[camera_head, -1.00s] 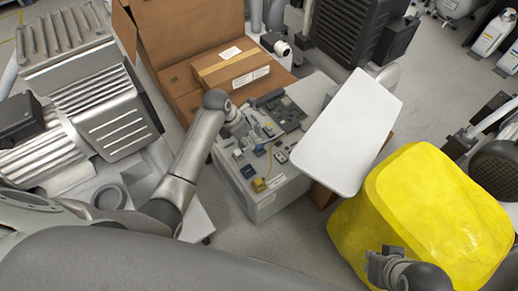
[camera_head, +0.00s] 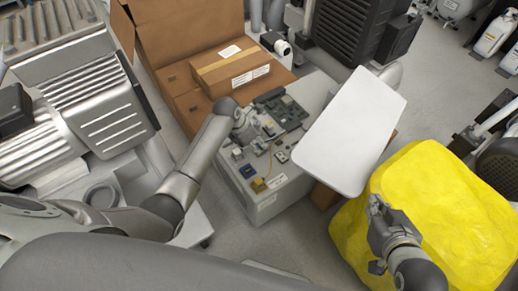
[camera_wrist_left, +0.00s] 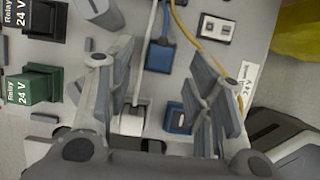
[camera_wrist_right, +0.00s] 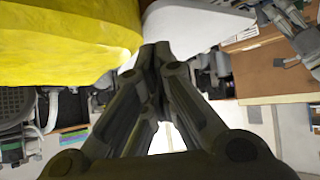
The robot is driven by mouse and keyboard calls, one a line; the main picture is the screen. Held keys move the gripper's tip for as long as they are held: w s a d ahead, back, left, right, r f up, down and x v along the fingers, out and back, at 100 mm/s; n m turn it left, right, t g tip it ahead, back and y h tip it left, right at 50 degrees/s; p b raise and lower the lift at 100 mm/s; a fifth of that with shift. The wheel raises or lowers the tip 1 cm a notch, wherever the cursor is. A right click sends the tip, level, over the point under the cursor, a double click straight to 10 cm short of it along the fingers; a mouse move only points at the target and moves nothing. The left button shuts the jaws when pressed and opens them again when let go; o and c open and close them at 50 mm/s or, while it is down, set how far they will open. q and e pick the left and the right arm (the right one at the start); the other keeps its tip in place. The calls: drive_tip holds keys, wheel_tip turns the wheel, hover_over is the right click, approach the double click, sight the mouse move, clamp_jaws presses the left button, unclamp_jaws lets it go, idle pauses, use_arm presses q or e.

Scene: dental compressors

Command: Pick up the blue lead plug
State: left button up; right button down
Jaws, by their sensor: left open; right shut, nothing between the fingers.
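The blue lead plug (camera_wrist_left: 160,56) has a blue cable and sits on the grey panel in the left wrist view. It is between and beyond the fingertips of my open left gripper (camera_wrist_left: 163,75), with no finger clearly touching it. A second blue piece, like a socket (camera_wrist_left: 178,117), shows nearer, partly behind the right finger. In the head view my left gripper (camera_head: 245,132) is low over the panel, and small blue parts there are too small to tell apart. My right gripper (camera_head: 376,207) is shut and empty by the yellow bag; its closed fingers show in the right wrist view (camera_wrist_right: 155,55).
The panel holds a green relay (camera_wrist_left: 35,85), a black relay (camera_wrist_left: 40,45), a white switch (camera_wrist_left: 218,30) and a yellow cable (camera_wrist_left: 195,42). A white board (camera_head: 350,130) stands right of the panel. A yellow bag (camera_head: 440,200) is at right, a cardboard box (camera_head: 235,72) behind.

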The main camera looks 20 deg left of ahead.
sight(258, 145)
use_arm(q)
drive_tip(key=b+x, duration=0.1)
drive_tip(key=x, duration=0.2)
drive_tip(key=shift+b, duration=0.35)
drive_tip(key=shift+f, duration=0.1)
use_arm(e)
drive_tip(key=w+a+r+t+y, duration=0.1)
drive_tip(key=w+a+r+t, duration=0.1)
drive_tip(key=w+r+t, duration=0.3)
drive_tip(key=shift+a+r+t+y, duration=0.3)
drive_tip(key=shift+r+y, duration=0.1)
drive_tip(key=shift+r, duration=1.15)
drive_tip(key=shift+w, duration=0.1)
use_arm(q)
drive_tip(key=c, duration=0.9)
